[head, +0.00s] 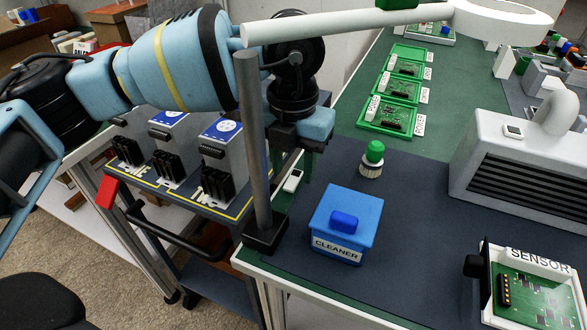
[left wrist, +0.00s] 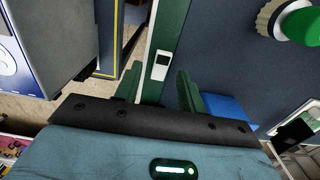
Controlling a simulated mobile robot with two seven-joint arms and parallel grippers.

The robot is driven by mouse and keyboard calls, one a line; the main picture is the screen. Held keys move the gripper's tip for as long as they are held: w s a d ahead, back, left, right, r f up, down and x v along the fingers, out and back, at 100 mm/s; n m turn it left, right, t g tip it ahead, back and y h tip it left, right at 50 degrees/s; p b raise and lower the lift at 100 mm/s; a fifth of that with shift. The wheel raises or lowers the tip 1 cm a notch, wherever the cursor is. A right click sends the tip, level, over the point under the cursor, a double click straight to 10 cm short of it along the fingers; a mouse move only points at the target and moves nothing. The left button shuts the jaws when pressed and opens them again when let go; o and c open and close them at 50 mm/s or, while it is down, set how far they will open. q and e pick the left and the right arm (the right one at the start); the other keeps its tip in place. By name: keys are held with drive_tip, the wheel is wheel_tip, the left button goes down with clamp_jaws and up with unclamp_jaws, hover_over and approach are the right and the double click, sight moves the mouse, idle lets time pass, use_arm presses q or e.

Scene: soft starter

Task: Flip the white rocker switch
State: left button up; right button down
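A small white switch plate with a dark part (head: 293,181) sits at the left edge of the bench, just behind the grey post. In the left wrist view the same white switch (left wrist: 159,66) lies on a green strip, between the fingertips as seen from the wrist. My left gripper (head: 291,165) points down over it, its dark green fingers apart and empty. In the left wrist view its fingers (left wrist: 158,77) stand either side of the switch; contact cannot be told. The post hides part of the gripper in the head view. My right gripper is not in view.
A grey post (head: 254,140) stands close to my left gripper. A blue CLEANER box (head: 345,222), a green-capped bottle (head: 372,160) and a white vented unit (head: 520,160) with a small white plate (head: 513,131) are on the bench. A cart (head: 175,190) carries several modules at left.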

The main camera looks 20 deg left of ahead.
use_arm(q)
drive_tip(key=shift+f, duration=0.8)
clamp_jaws()
drive_tip(key=shift+w+r+g+p, duration=0.25)
drive_tip(key=shift+g+p, duration=0.45)
drive_tip(key=shift+p, duration=0.45)
drive_tip(key=shift+w+g+p, duration=0.15)
drive_tip(key=shift+g+p, duration=0.45)
drive_tip(key=shift+p, duration=0.2)
drive_tip(key=shift+w+f+g+p, duration=0.2)
drive_tip(key=shift+g+p, duration=0.4)
drive_tip(key=shift+g, duration=0.2)
unclamp_jaws()
drive_tip(key=shift+s, duration=0.1)
